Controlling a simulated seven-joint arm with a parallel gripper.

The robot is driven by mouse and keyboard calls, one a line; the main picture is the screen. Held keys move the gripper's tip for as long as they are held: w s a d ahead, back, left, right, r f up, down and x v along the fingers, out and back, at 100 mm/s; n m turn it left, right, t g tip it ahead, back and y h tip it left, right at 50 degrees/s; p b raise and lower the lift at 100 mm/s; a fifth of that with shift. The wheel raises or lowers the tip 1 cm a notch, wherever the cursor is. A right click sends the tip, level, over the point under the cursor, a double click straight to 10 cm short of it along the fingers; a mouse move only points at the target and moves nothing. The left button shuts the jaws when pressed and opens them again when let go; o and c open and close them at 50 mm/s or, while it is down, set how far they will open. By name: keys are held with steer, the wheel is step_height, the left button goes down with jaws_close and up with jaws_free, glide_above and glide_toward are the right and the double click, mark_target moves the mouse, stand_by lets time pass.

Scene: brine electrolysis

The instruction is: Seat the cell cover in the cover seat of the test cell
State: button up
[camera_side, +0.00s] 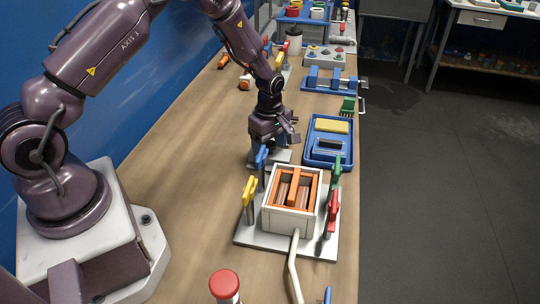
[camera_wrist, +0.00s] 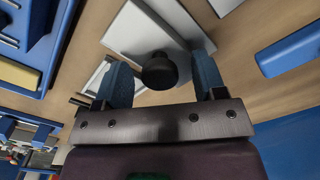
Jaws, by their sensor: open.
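The cell cover (camera_wrist: 140,28) is a pale flat plate with a dark round knob (camera_wrist: 158,71) in the wrist view. In the side view the pale plate (camera_side: 283,157) shows under my gripper (camera_side: 275,147), mostly hidden by it. In the wrist view the two blue fingers of my gripper (camera_wrist: 163,80) are open, one on each side of the knob, with gaps visible. The test cell (camera_side: 291,220) is a pale square box with an orange inner frame, nearer the side camera than my gripper. I cannot make out the cover seat separately.
A blue tray (camera_side: 315,157) lies right of my gripper. A hose (camera_side: 293,265) runs from the cell.

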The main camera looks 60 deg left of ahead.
steer(key=shift+c, duration=0.4)
steer(key=c, duration=1)
steer(key=shift+r, duration=0.1)
